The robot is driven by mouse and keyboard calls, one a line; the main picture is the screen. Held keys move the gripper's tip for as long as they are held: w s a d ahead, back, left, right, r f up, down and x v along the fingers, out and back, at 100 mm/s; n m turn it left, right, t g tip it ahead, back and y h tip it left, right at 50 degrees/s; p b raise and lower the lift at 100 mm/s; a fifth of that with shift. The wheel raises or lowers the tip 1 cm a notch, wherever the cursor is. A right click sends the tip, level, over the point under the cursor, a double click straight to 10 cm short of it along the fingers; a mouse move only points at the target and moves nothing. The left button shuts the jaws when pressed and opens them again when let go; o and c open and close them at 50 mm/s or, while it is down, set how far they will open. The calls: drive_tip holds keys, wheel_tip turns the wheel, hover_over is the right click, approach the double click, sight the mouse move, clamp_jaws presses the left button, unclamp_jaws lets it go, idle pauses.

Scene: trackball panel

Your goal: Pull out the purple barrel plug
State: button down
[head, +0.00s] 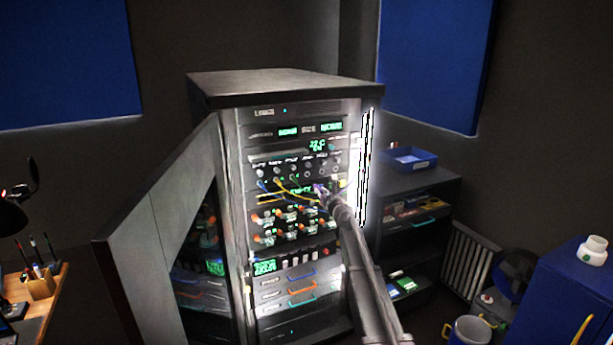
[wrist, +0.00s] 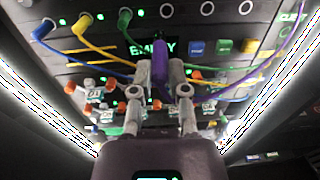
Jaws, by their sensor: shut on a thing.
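The purple barrel plug (wrist: 158,62) stands between the fingertips of my gripper (wrist: 160,78) in the wrist view. My gripper is shut on it. The plug's upper end shows in front of the "EMPTY" display, below the row of ringed jacks (wrist: 207,8), and looks clear of them. A purple cable (wrist: 290,55) loops from near the gripper up to the right. In the head view my gripper (head: 330,196) is in front of the rack (head: 349,90), at the right of its jack rows, with a bit of purple (head: 321,188) at its tip.
Blue (wrist: 44,29), yellow (wrist: 82,24) and green (wrist: 125,18) plugs sit in jacks to the left, their cables sagging across the panel. Orange-and-white connectors (wrist: 85,85) lie below. The rack's door (head: 165,220) stands open at left. Bright light strips flank the panel.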

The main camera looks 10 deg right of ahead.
drive_tip(key=shift+w, duration=1.4)
